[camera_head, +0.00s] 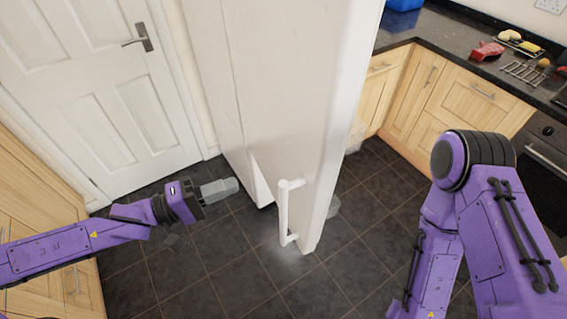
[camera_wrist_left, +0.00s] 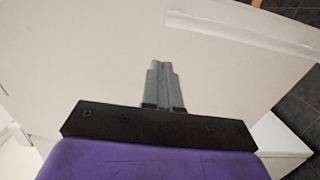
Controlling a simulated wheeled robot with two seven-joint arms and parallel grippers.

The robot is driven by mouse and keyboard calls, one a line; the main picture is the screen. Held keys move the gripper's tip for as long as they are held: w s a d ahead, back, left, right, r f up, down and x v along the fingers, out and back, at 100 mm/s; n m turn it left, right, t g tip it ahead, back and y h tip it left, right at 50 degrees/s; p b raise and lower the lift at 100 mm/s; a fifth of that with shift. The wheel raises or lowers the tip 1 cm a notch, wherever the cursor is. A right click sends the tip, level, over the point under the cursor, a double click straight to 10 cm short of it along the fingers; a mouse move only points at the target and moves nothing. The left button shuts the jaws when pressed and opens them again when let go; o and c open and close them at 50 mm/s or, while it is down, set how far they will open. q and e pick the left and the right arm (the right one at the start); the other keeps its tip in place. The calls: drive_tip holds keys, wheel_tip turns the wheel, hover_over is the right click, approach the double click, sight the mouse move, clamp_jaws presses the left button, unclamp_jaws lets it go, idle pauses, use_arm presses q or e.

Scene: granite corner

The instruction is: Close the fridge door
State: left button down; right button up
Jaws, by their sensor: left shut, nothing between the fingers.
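The tall white fridge (camera_head: 215,95) stands in the middle of the head view. Its white door (camera_head: 290,100) stands out toward me at an angle, with a white vertical bar handle (camera_head: 284,212) low on its face. How wide the door is open is hard to tell. My left gripper (camera_head: 232,187) is shut and empty, to the left of the handle and apart from it. In the left wrist view its fingers (camera_wrist_left: 163,68) point at a broad white surface; contact cannot be made out. My right arm shows at the right, but its gripper is out of view.
A closed white room door (camera_head: 95,100) is at the left. Wooden cabinets (camera_head: 455,90) with a dark worktop (camera_head: 450,30) holding food and a rack are at the right. Dark tiled floor (camera_head: 230,260) is clear in front.

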use_arm(q)
drive_tip(key=b, duration=0.9)
approach(297, 164)
drive_tip(key=a+f, duration=0.1)
drive_tip(key=a, duration=0.1)
drive_tip(key=x, duration=0.5)
drive_tip(key=r+p+x, duration=0.1)
drive_tip(key=x, duration=0.1)
drive_tip(key=shift+s+d+r, duration=0.1)
drive_tip(key=shift+s+d, duration=0.15)
drive_tip(key=shift+d, duration=0.15)
drive_tip(key=shift+w+d, duration=0.3)
drive_tip(key=shift+d, duration=0.2)
